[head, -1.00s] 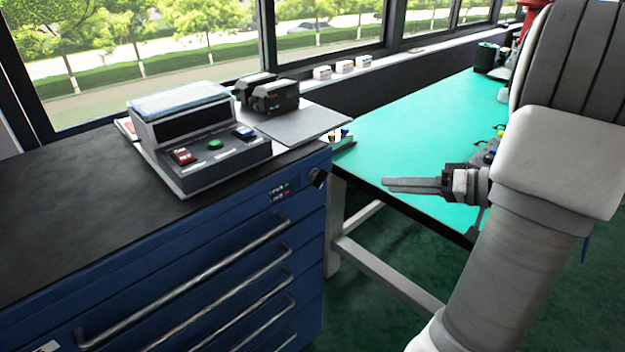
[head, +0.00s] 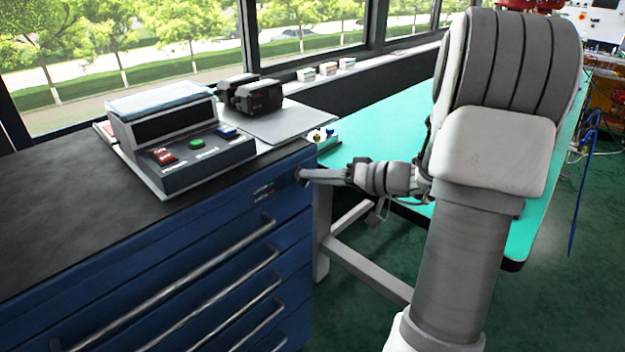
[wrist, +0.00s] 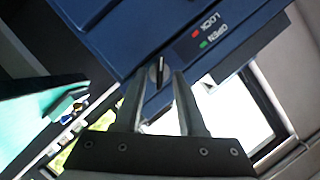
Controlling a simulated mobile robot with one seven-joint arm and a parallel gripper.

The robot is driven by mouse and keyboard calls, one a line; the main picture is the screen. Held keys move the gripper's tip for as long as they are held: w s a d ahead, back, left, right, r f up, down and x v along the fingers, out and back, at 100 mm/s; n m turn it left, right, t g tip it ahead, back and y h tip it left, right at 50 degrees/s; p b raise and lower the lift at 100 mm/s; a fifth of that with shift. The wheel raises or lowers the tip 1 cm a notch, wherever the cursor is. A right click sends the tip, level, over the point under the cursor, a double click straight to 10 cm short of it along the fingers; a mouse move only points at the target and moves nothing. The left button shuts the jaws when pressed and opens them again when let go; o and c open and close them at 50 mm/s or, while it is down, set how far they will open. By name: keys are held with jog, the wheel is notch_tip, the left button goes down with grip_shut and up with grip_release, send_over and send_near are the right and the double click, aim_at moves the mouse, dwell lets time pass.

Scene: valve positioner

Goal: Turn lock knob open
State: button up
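The lock knob (wrist: 157,72) is a small dark round knob with a pale pointer line, on the upper right corner of the blue drawer cabinet (head: 200,262). In the wrist view the OPEN label (wrist: 220,38) with a green mark and the LOCK label (wrist: 208,22) with a red mark are beside it. My gripper (wrist: 160,74) is open, with its two fingertips on either side of the knob and gaps still showing. In the head view my gripper (head: 312,176) reaches the cabinet corner from the right and mostly covers the knob.
A control box (head: 185,140) with red, green and blue buttons stands on the black cabinet top (head: 60,215). A dark device (head: 258,97) is behind it. A green-topped table (head: 385,128) stands to the right. Long drawer handles (head: 190,275) stick out below the knob.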

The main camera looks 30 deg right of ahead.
jog(key=shift+w+a+f, duration=0.2)
jog(key=shift+w+a, duration=0.25)
jog(key=shift+w, duration=0.1)
grip_shut()
jog(key=shift+f+m+t+y+p, duration=0.25)
jog(key=shift+m+t+y, duration=0.5)
jog(key=shift+m, duration=2.1)
jog(key=shift+m+t+y+p, duration=0.4)
jog(key=shift+m+t, duration=0.5)
jog(key=shift+m, duration=1.9)
jog(key=shift+f+m+t+y+p, duration=0.2)
jog(key=shift+m+t+y, duration=0.6)
jog(key=shift+m, duration=2.05)
